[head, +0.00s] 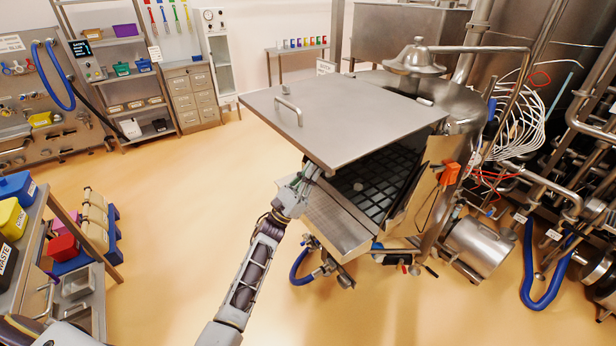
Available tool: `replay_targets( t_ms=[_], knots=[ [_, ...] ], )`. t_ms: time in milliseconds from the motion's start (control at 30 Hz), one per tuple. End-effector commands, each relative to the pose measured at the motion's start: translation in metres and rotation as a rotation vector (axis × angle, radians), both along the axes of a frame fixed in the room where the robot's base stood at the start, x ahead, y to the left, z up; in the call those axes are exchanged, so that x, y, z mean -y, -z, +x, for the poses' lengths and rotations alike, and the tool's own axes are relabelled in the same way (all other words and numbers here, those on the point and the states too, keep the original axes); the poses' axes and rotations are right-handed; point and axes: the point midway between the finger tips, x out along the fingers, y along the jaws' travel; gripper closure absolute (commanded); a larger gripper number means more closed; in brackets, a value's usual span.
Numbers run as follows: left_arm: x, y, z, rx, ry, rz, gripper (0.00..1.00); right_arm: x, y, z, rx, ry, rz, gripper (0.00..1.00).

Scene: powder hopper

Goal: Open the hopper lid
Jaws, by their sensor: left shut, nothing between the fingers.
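The hopper lid (345,112) is a wide flat steel plate with a bar handle (288,109) near its left edge. It is raised at a tilt above the hopper (333,222), leaving a gap at the front through which a dark grid (375,184) shows inside. My left gripper (307,168) is shut and empty at the lid's near lower edge, above the hopper's front ledge. Its fingertips are partly hidden by the lid, and I cannot tell whether they touch it. My right gripper is not in view.
An orange-handled item (449,173) hangs on the hopper's right side. Pipes and a steel motor housing (478,247) crowd the right. A rack with coloured bins (60,247) stands at left. The floor between rack and hopper is clear.

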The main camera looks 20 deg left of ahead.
Motion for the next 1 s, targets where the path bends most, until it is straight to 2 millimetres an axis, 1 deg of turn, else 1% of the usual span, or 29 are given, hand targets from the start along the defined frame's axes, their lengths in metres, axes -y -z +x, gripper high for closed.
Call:
replay_targets(
  t_ms=[33,200,400,1000],
  knots=[
    [0.0,-0.006,0.0,0.0,0.001,0.001,1.0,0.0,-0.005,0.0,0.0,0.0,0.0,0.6],
    [0.0,-0.018,-0.001,0.0,0.001,-0.001,1.0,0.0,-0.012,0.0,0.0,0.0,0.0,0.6],
    [0.0,-0.027,-0.001,0.0,0.001,0.0,1.0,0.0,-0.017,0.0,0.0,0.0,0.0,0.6],
    [0.0,-0.029,0.0,0.0,0.001,0.001,1.0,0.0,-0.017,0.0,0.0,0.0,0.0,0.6]
  ],
)
